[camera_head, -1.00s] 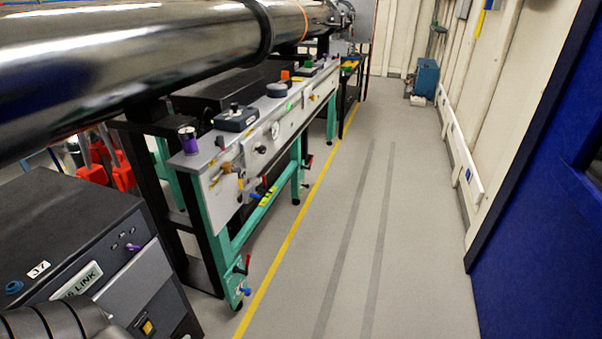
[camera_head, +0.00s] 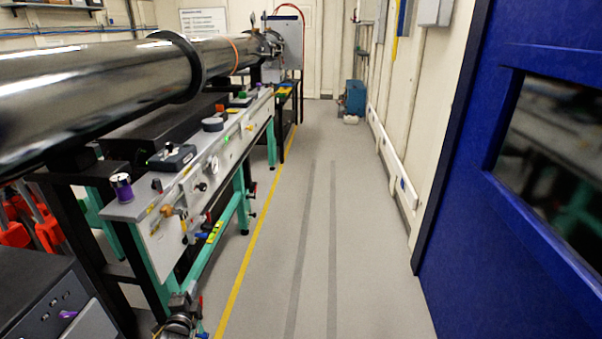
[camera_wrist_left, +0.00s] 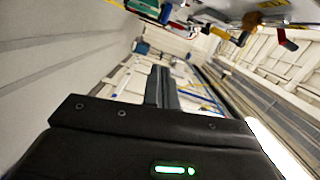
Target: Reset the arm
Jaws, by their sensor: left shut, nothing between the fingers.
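My left gripper (camera_head: 187,297) shows at the bottom of the head view, left of the yellow floor line and low by the front end of the bench. In the left wrist view its two fingers (camera_wrist_left: 161,88) lie together, shut with nothing between them. The gripper's dark body with a green light fills the bottom of that view. My right gripper is in neither view.
The bench (camera_head: 126,209) with valves and small devices runs along the left under a large shiny pipe (camera_head: 90,85). A dark cabinet (camera_head: 40,290) stands at the lower left. A blue door (camera_head: 470,200) is at the right. The floor aisle (camera_head: 320,220) between is clear.

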